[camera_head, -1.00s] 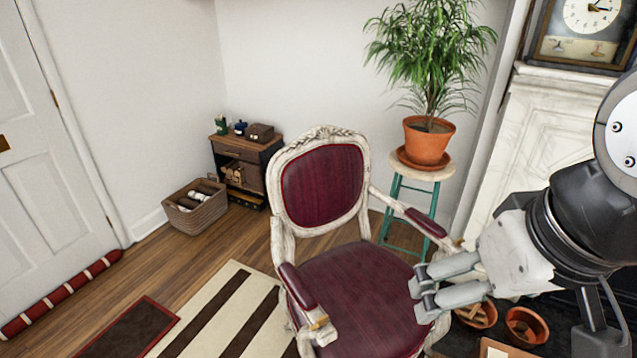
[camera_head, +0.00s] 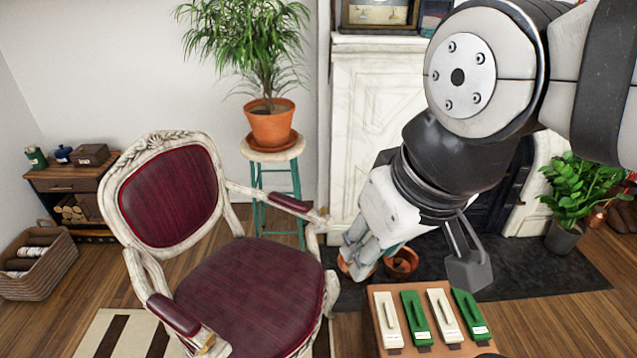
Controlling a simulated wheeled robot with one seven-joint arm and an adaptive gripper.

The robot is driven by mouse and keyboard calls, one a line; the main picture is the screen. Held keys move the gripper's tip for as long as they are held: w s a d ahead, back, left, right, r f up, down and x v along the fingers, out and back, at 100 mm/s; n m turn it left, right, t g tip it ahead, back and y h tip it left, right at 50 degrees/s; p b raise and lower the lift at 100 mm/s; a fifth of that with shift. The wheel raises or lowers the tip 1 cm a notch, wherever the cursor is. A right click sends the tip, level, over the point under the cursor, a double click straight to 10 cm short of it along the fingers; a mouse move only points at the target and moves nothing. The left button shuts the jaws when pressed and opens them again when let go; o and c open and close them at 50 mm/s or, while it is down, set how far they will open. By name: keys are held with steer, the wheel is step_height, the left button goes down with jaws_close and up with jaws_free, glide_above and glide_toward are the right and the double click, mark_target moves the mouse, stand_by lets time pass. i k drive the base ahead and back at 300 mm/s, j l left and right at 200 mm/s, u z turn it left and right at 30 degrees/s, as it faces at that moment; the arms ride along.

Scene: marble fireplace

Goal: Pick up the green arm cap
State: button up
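Two green arm caps lie on a small wooden-topped stand (camera_head: 378,326) at the bottom right. One green cap (camera_head: 416,316) lies between two cream caps, and the other green cap (camera_head: 470,314) lies at the right end. Each has a small pale label at its near end. The cream caps (camera_head: 387,318) (camera_head: 445,314) have a similar shape. My gripper (camera_head: 356,262) hangs above and left of the stand, near the chair's right armrest, apart from the caps. It points down and left. Its fingers overlap in view, so their gap cannot be judged. I see nothing held.
The maroon armchair (camera_head: 250,292) stands left of the stand. Behind are a potted palm (camera_head: 270,122) on a teal-legged stool (camera_head: 272,154) and the marble fireplace (camera_head: 375,90). Terracotta pots (camera_head: 402,263) sit on the dark hearth. A leafy plant (camera_head: 578,190) stands at right.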

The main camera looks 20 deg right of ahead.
mark_target(420, 330)
steer(key=z, duration=0.45)
steer(key=j+z, duration=0.15)
steer(key=z, duration=0.3)
steer(key=j+z, duration=0.1)
steer(key=z, duration=0.35)
steer(key=j+z, duration=0.1)
steer(key=z, duration=0.35)
steer(key=j, duration=0.5)
steer(key=k+j+z, duration=0.1)
steer(key=j, duration=0.35)
steer(key=k+j, duration=0.1)
steer(key=j, duration=0.4)
